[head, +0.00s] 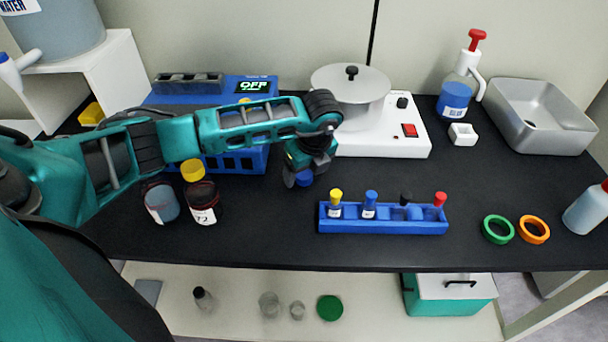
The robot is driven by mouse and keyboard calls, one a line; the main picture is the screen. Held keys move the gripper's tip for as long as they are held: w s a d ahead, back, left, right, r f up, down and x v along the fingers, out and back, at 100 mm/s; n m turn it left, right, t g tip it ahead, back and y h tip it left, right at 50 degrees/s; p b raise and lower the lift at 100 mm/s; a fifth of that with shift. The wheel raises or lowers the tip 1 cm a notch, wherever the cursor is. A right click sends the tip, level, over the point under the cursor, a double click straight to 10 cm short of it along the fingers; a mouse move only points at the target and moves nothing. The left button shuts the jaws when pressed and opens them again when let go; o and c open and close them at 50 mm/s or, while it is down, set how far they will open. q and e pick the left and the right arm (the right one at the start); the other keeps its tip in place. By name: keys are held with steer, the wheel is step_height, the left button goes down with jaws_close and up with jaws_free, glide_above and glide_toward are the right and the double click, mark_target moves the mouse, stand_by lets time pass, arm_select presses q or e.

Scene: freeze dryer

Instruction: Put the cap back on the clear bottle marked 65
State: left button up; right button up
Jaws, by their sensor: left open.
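My left gripper (302,172) reaches in from the left and points down over the middle of the black bench, with its jaws open. A bottle with blue-grey contents (161,203) and a dark red bottle (203,205) stand side by side at the left. Their label numbers are too small to read surely, so I cannot pick out 65. A yellow cap (193,170) shows just behind the red bottle's top. My right gripper is out of view.
A blue rack (382,226) with several coloured-cap tubes stands at the front middle. Green (497,229) and orange (534,229) rings lie to its right. A blue device (258,88) and a white device with a round lid (385,145) stand behind.

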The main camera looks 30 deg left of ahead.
mark_target(305, 175)
arm_select(q)
steer(key=shift+c, duration=0.3)
steer(key=c, duration=1.1)
steer(key=shift+r, duration=0.1)
steer(key=shift+c, duration=0.2)
step_height(305, 175, up, 20)
steer(key=p, duration=0.1)
